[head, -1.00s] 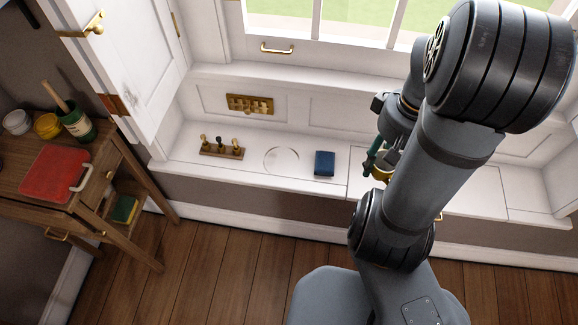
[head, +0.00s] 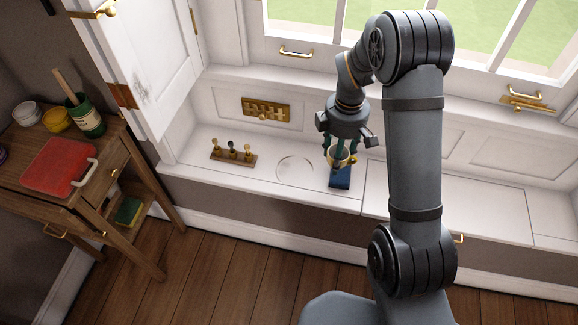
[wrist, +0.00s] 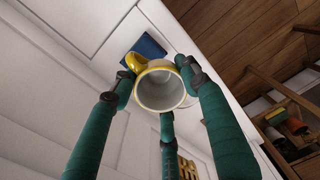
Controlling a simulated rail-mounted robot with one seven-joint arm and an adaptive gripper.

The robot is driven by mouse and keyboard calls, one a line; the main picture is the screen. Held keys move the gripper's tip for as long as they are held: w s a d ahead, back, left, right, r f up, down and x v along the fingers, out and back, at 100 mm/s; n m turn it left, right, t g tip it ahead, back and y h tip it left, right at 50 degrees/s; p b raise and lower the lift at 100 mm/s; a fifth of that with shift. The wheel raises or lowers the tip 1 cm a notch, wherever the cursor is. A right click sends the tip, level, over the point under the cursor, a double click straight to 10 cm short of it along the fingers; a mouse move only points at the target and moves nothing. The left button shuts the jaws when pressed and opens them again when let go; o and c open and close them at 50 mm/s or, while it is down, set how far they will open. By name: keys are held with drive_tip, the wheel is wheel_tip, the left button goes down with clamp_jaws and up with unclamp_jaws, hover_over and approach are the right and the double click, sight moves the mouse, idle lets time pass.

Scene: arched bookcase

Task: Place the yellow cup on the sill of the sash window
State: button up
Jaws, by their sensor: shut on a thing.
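The yellow cup (head: 338,158) is in my gripper (head: 339,149), seen in the head view over the window seat, just behind the blue block. In the wrist view the cup (wrist: 160,90) shows its white inside, yellow rim and handle. The green fingers of my gripper (wrist: 166,84) are closed around it. The cup's underside is hidden and its height above the seat is hard to tell. The sash window (head: 330,25) is at the top, its lower sash down. The white sill (head: 262,82) runs below it, above the panelled wall.
A blue block (head: 340,178) lies on the window seat (head: 400,192), by a round outline. A wooden rack with several pegs (head: 232,153) and a brass grille (head: 266,110) are to the left. An open white shutter (head: 150,70) and a cluttered wooden table (head: 100,165) stand further left.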

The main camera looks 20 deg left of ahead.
hover_over(298, 177)
wheel_tip(298, 177, down, 6)
drive_tip(key=shift+f+b, duration=0.2)
drive_tip(key=shift+b, duration=0.25)
drive_tip(key=shift+f+b, duration=0.35)
drive_tip(key=shift+f, duration=1.6)
drive_tip(key=shift+f, duration=0.1)
drive_tip(key=shift+f, duration=0.15)
drive_tip(key=o, duration=1.2)
